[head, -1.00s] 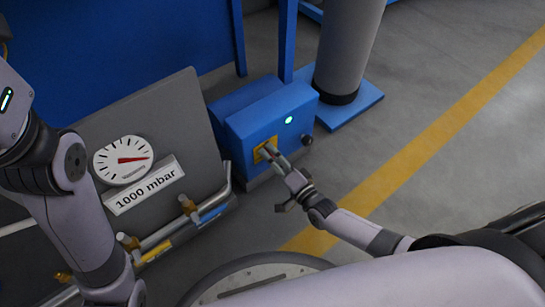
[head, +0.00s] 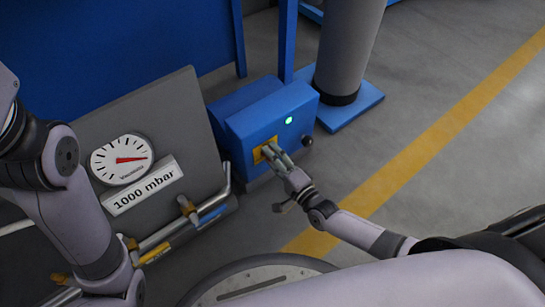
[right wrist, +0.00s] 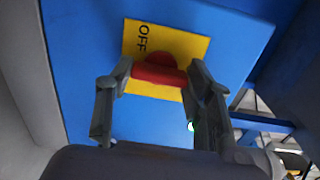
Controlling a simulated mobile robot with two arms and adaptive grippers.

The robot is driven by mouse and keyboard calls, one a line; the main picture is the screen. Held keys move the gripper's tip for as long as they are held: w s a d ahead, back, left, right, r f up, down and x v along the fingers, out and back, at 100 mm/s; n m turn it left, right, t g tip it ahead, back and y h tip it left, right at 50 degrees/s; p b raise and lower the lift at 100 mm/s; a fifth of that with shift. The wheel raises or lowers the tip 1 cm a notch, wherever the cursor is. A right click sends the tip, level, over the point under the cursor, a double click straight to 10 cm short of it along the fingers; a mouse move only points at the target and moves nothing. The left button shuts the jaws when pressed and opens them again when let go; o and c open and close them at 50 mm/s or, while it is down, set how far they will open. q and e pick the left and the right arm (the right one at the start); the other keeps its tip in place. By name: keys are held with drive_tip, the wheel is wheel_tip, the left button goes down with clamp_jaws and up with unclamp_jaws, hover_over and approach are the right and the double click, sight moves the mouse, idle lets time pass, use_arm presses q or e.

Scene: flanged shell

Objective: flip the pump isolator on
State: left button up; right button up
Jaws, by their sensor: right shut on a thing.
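The pump isolator is a red handle (right wrist: 158,72) on a yellow plate (right wrist: 139,38) with the word OFF, on the front of a blue box (head: 262,122). My right gripper (right wrist: 160,75) has one finger on each side of the red handle and is shut on it. In the head view my right gripper (head: 270,152) reaches the yellow plate and hides the handle. The handle lies crosswise between the fingertips in the right wrist view. My left arm shows at the left of the head view, but its gripper is not in view.
A green lamp (head: 289,121) glows on the blue box, with a dark knob (head: 307,141) at its side. Left of it stand a grey panel with a gauge (head: 121,160), a 1000 mbar sign (head: 143,185) and pipes (head: 160,236). A grey column (head: 347,50) stands behind.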

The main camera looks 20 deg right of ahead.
drive_tip(key=o, duration=1.2)
drive_tip(key=shift+c, duration=0.2)
drive_tip(key=v, duration=1.2)
